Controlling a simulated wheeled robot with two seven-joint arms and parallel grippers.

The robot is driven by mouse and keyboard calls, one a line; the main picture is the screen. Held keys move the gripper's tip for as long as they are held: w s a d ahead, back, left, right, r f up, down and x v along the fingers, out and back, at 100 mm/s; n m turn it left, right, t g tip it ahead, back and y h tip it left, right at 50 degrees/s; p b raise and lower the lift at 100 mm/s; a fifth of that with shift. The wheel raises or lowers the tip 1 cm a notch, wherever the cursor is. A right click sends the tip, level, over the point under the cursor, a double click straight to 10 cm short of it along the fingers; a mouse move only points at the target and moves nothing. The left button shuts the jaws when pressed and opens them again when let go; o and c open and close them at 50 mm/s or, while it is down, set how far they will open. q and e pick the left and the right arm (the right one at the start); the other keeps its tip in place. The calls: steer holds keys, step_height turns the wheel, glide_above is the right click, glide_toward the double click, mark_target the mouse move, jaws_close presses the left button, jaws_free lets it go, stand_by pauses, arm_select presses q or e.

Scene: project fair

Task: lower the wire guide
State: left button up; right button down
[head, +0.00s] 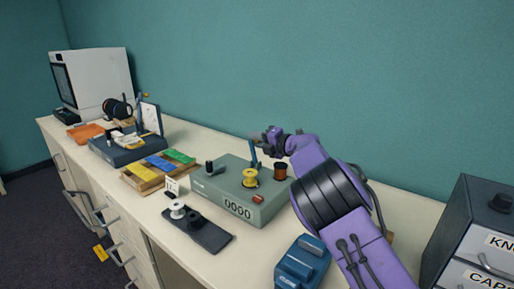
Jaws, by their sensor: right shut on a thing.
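The grey-green winding machine (218,190) stands on the counter with its display reading 0000. Its wire guide looks to be the slim blue arm (254,153), standing nearly upright at the back of the machine. A yellow spool (250,178) sits on top in front of it, with a copper wire reel (280,172) to the right. My right gripper (265,142) is at the blue arm's upper end and shut on it; the fingers partly hide the contact. My left gripper is not in view.
A dark tray (205,236) with a white spool (177,209) lies in front of the machine. A blue device (302,262) is at the front edge. Dark drawers (478,235) stand at the right.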

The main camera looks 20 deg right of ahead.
steer(key=shift+s+a+f, duration=0.15)
steer(key=shift+a, duration=0.15)
steer(key=c, duration=1.1)
jaws_free()
steer(key=shift+o, duration=0.2)
steer(key=shift+s, duration=0.1)
steer(key=shift+s+d+b, duration=0.2)
steer(key=shift+s+b, duration=0.05)
steer(key=shift+b, duration=0.15)
steer(key=b+v, duration=0.2)
steer(key=v, duration=0.7)
steer(key=shift+b, duration=0.3)
steer(key=shift+s+d+r, duration=0.2)
steer(key=shift+s+r, duration=0.05)
steer(key=shift+s, duration=0.2)
